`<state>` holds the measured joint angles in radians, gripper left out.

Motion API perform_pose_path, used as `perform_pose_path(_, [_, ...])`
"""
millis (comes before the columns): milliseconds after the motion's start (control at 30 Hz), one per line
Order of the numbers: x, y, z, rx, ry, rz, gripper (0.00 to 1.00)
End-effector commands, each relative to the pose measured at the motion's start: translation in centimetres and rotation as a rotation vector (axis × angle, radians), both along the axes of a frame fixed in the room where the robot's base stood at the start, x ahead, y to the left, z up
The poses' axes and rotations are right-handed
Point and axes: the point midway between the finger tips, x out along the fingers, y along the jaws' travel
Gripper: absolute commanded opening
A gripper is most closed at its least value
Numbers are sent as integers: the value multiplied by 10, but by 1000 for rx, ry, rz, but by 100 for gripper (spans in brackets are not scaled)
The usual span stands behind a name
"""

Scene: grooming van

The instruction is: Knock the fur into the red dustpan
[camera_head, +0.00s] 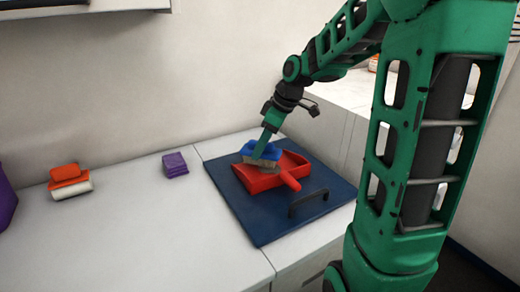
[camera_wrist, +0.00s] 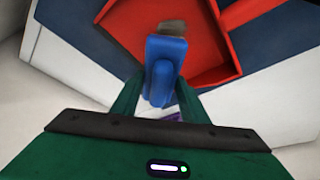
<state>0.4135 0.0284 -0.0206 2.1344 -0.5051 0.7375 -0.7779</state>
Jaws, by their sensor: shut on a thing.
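My gripper (camera_head: 266,146) is shut on the blue brush (camera_head: 250,148) and holds it over the red dustpan (camera_head: 258,182). The brush has a grey-brown underside, facing down towards the pan. In the wrist view the blue brush (camera_wrist: 165,68) sits between my fingers, with a grey-brown clump (camera_wrist: 172,27) at its far end. I cannot tell whether that clump is bristles or fur. The dustpan also shows in the wrist view (camera_wrist: 185,42), behind the brush. Its handle points to the front right. No separate fur is clear inside the pan.
The dustpan lies on a dark blue board (camera_head: 262,229) with a dark handle bar (camera_head: 309,202) at its front right. A purple block (camera_head: 175,164) and an orange and white brush (camera_head: 68,181) stand to the left on the white counter (camera_head: 140,230). The counter between them is clear.

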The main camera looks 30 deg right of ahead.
Motion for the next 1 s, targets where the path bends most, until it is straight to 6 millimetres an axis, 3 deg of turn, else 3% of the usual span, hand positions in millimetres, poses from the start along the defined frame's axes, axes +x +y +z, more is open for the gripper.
perform_pose_path(1000, [0,0,-5,0,-2,1,12])
